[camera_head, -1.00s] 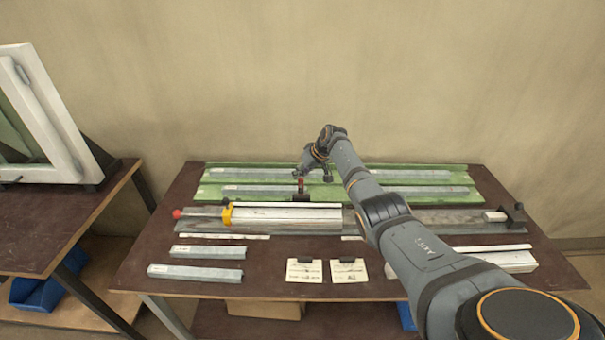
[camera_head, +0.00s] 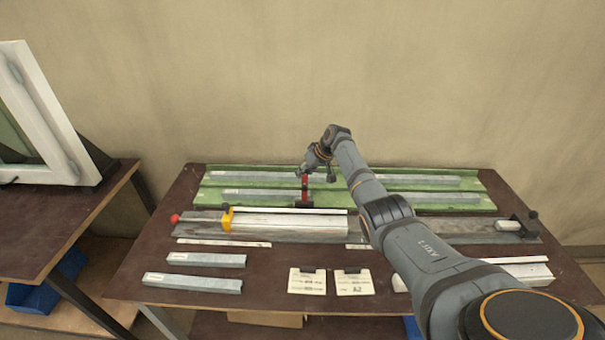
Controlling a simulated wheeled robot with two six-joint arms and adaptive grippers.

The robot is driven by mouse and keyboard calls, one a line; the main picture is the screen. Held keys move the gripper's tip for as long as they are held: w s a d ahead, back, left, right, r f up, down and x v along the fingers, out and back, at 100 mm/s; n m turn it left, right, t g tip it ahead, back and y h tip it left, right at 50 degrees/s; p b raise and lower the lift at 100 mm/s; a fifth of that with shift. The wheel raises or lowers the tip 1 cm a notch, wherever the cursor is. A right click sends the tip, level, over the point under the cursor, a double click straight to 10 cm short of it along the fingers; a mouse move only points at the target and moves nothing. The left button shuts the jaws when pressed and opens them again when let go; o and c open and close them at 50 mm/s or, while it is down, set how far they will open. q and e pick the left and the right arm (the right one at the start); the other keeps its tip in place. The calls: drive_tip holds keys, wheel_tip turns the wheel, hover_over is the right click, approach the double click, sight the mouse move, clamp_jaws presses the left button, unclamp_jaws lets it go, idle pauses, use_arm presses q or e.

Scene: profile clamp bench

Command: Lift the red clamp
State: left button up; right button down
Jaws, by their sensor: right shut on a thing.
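The red clamp (camera_head: 304,187) stands upright at the front edge of the green tray, in the middle of the bench. Its dark base (camera_head: 294,205) is low behind the long white profile. My right gripper (camera_head: 304,173) is at the top of the red part and shut on it. The fingers are small here and partly hidden by the wrist. I cannot tell whether the base is clear of the surface. My left gripper is not in view.
The green tray (camera_head: 481,201) holds several grey profiles. In front lie a white profile (camera_head: 290,222) with a yellow clamp (camera_head: 227,218), loose grey bars (camera_head: 192,282) and two cards (camera_head: 307,282). A window frame (camera_head: 45,110) stands on the left table.

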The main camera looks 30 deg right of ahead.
drive_tip(key=shift+w+d+r, duration=0.2)
drive_tip(key=shift+d+r, duration=0.2)
drive_tip(key=c, duration=1.5)
unclamp_jaws()
drive_tip(key=shift+c, duration=0.2)
drive_tip(key=o, duration=0.5)
drive_tip(key=shift+s+d+f, duration=0.15)
drive_tip(key=shift+d, duration=0.05)
drive_tip(key=shift+c, duration=0.2)
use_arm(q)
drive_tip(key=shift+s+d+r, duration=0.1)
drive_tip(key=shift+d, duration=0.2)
use_arm(e)
drive_tip(key=shift+s+f, duration=0.1)
drive_tip(key=shift+s, duration=0.05)
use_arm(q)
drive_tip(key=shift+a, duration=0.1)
use_arm(e)
drive_tip(key=shift+a+f, duration=0.15)
drive_tip(key=shift+a, duration=0.15)
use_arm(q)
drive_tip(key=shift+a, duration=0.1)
use_arm(e)
drive_tip(key=v, duration=1.2)
